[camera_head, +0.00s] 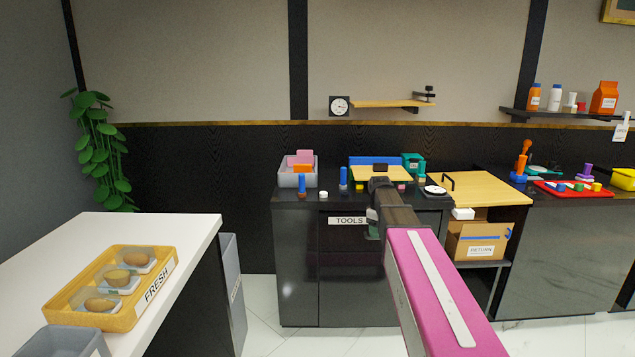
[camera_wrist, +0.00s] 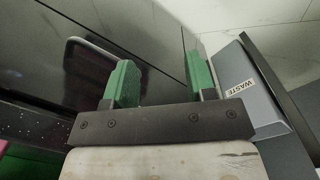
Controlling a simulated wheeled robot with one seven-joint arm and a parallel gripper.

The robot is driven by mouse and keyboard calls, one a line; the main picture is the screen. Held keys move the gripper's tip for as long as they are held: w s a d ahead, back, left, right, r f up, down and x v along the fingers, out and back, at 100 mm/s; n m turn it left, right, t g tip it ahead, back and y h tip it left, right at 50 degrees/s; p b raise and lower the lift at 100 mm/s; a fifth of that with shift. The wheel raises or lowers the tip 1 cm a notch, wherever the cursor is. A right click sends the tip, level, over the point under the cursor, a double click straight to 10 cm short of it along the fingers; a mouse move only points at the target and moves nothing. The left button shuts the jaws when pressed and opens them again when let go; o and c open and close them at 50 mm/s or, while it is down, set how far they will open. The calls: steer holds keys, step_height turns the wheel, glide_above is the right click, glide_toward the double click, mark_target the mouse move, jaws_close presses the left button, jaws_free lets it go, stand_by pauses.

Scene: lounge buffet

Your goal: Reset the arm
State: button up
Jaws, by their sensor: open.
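My gripper (camera_wrist: 160,78) shows in the wrist view as two green fingers set wide apart on a dark bar. It is open and nothing is between the fingers. Behind them are dark glossy cabinet panels. In the head view my pink arm reaches up from the lower right toward the black TOOLS cabinet (camera_head: 298,265). The fingers cannot be made out clearly there.
A grey WASTE bin (camera_wrist: 247,90) is right of the fingers. In the head view, a white counter (camera_head: 150,235) with a yellow FRESH tray (camera_head: 108,318) stands at left. A grey bin (camera_head: 283,180), wooden board (camera_head: 490,186) and red tray (camera_head: 548,188) sit on the back counter.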

steer(key=s+a+f+m, duration=0.2)
steer(key=s+f+m, duration=0.2)
steer(key=s+f, duration=0.4)
steer(key=s+a+f+m, duration=0.1)
steer(key=s+f+m, duration=0.4)
steer(key=s+f, duration=0.4)
steer(key=s, duration=0.6)
steer(key=shift+s+a+f+m+y, duration=0.2)
steer(key=shift+a+m+y, duration=0.1)
steer(key=shift+a, duration=0.1)
